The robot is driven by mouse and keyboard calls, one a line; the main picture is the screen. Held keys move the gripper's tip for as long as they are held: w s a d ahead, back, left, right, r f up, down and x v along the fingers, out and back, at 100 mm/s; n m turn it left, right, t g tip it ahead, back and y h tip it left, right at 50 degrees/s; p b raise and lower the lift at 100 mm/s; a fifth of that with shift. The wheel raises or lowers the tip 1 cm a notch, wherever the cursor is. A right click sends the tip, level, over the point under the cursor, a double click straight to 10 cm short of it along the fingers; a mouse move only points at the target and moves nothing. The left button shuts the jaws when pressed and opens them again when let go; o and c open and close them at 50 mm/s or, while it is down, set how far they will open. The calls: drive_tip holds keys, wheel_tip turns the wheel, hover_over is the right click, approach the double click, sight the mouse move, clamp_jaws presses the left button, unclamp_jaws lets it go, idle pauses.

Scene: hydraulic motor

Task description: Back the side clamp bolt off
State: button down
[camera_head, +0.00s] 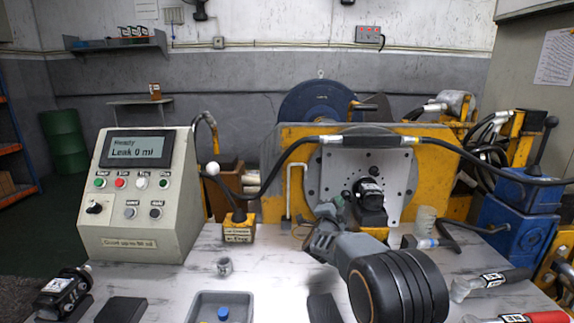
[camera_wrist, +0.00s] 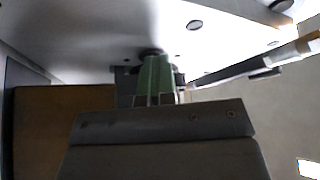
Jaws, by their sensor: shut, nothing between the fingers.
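A black motor (camera_head: 370,196) with a white label sits against the grey mounting plate (camera_head: 395,165) on the yellow stand (camera_head: 283,137). My gripper (camera_head: 337,202) is just left of the motor, close to the plate. In the wrist view my gripper (camera_wrist: 153,60) shows two green fingers pressed together, shut with nothing seen between them. A small dark round part lies at the fingertips, against the pale plate surface (camera_wrist: 95,30). I cannot tell whether it is the side clamp bolt or whether the fingers touch it. The bolt is not clearly seen in the head view.
A control box (camera_head: 138,195) at left reads "Ready" and "Leak 0 ml". A grey tray (camera_head: 250,300) with a blue item is at the front. A black hose (camera_head: 275,172) arches across the stand. A blue unit (camera_head: 520,225) and hand tools (camera_head: 490,282) are at right.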

drive_tip(key=shift+d+f+b, duration=0.45)
drive_tip(key=shift+f+b, duration=0.3)
drive_tip(key=shift+b, duration=1)
drive_tip(key=shift+d+f+b, duration=0.2)
drive_tip(key=shift+b, duration=0.55)
drive_tip(key=shift+d+b, duration=0.15)
drive_tip(key=shift+b, duration=0.2)
drive_tip(key=shift+f, duration=0.1)
drive_tip(key=shift+f+b, duration=0.35)
drive_tip(key=shift+b, duration=0.25)
drive_tip(key=s+b, duration=0.1)
drive_tip(key=s, duration=0.1)
drive_tip(key=s+b, duration=0.1)
drive_tip(key=s, duration=0.1)
drive_tip(key=s+b, duration=0.1)
drive_tip(key=shift+s+a+r, duration=0.1)
drive_tip(key=shift+s+a, duration=0.3)
drive_tip(key=shift+r, duration=0.15)
